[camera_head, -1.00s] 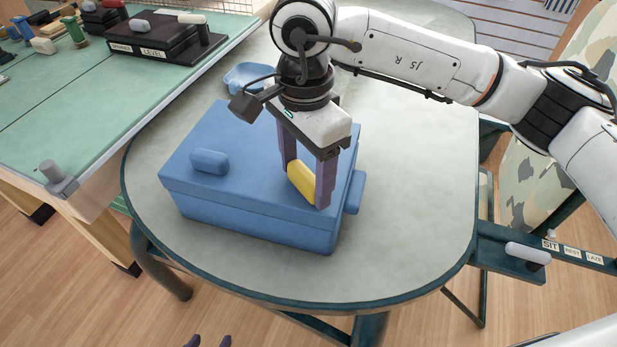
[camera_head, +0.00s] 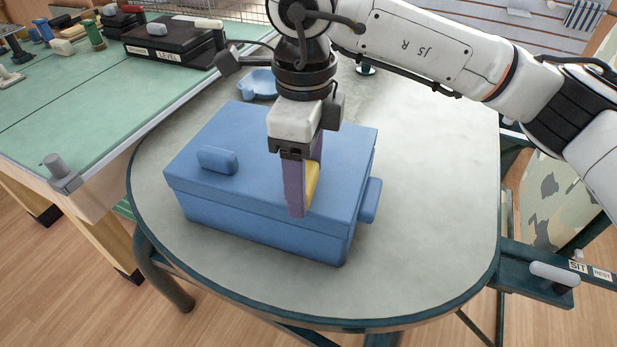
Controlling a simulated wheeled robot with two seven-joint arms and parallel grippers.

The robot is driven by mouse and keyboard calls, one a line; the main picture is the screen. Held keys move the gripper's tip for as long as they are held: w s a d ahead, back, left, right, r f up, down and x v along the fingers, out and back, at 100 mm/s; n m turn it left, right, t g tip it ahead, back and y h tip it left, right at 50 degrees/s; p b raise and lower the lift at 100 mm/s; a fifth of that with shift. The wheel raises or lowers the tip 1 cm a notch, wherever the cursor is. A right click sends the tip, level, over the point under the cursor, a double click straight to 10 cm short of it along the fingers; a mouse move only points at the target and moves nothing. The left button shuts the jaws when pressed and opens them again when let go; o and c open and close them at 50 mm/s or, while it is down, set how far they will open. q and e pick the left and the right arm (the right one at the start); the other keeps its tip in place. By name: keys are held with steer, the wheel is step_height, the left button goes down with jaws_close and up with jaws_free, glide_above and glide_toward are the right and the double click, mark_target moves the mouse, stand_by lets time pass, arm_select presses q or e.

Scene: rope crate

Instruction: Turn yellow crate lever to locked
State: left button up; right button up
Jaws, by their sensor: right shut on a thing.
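The blue crate (camera_head: 240,206) stands on the grey table, with its lid on. The yellow lever (camera_head: 312,184) is on top of the lid, right of its middle. My right gripper (camera_head: 304,198) points down from above and is shut on the yellow lever, with one purple finger on its near left side and the other behind it. The near finger hides part of the lever, and I cannot read any lock mark. My left gripper is not in view.
A blue knob (camera_head: 217,159) sits on the lid's left part, and a blue handle (camera_head: 370,201) sticks out at the crate's right side. A blue dish (camera_head: 258,84) lies behind the crate. The table (camera_head: 430,200) is clear to the right.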

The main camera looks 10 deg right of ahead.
steer(key=shift+w+a+m, duration=0.1)
steer(key=shift+m, duration=0.4)
steer(key=o, duration=1.1)
steer(key=shift+c, duration=0.2)
steer(key=shift+r, duration=0.1)
step_height(320, 180, up, 10)
steer(key=shift+r, duration=0.1)
